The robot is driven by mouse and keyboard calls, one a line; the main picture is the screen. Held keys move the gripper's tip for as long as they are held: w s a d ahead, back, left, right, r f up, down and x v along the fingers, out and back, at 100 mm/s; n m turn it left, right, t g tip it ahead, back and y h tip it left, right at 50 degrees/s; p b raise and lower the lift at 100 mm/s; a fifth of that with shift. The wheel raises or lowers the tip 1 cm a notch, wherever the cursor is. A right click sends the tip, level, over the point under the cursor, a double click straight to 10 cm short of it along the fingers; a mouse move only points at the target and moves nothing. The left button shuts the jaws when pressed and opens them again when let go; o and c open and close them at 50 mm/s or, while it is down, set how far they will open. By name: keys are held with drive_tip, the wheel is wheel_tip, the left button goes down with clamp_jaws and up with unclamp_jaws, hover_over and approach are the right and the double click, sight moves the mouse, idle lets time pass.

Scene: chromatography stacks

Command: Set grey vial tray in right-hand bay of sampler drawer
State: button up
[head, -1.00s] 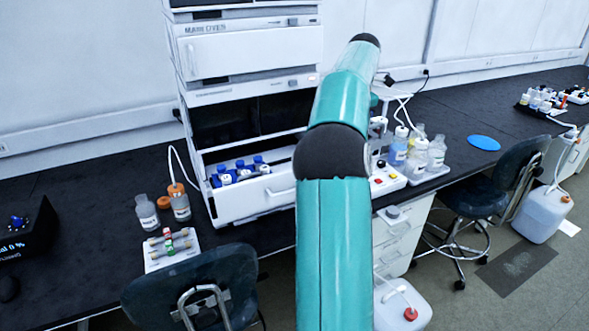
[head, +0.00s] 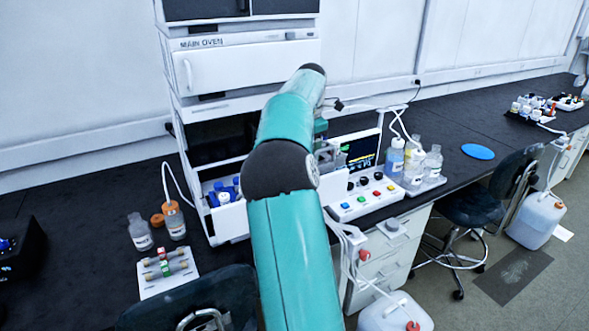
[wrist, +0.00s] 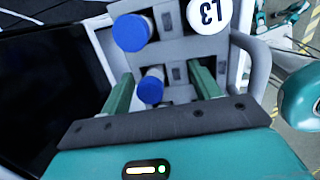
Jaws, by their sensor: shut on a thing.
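My gripper (wrist: 161,90) is shut on the grey vial tray (wrist: 190,48), with a green finger on each side. In the wrist view the tray carries blue-capped vials and a white-capped one marked L3. In the head view my arm hides most of the gripper and tray; a grey piece shows right of my arm, near the drawer's right end. The sampler drawer (head: 229,222) is open at the foot of the stack, with blue-capped vials in its left part. My arm covers its middle, and I cannot see whether the tray touches it.
A button box (head: 364,198) and a screen (head: 359,150) stand right of the drawer. Bottles (head: 414,165) stand farther right. Two bottles and a white rack (head: 167,272) are at left. Chairs are below the bench edge. A blue disc (head: 478,151) lies on mostly clear bench.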

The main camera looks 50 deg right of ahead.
drive_tip(key=w+f, duration=0.1)
drive_tip(key=w+a+f, duration=0.1)
drive_tip(key=f, duration=0.1)
drive_tip(key=w+a+f, duration=0.1)
drive_tip(key=shift+f, duration=0.35)
drive_tip(key=shift+w+a+f, duration=0.1)
drive_tip(key=shift+a+f, duration=0.05)
drive_tip(key=shift+f, duration=0.75)
drive_tip(key=shift+w+a+f, duration=0.1)
drive_tip(key=shift+f, duration=0.75)
drive_tip(key=o, duration=1.3)
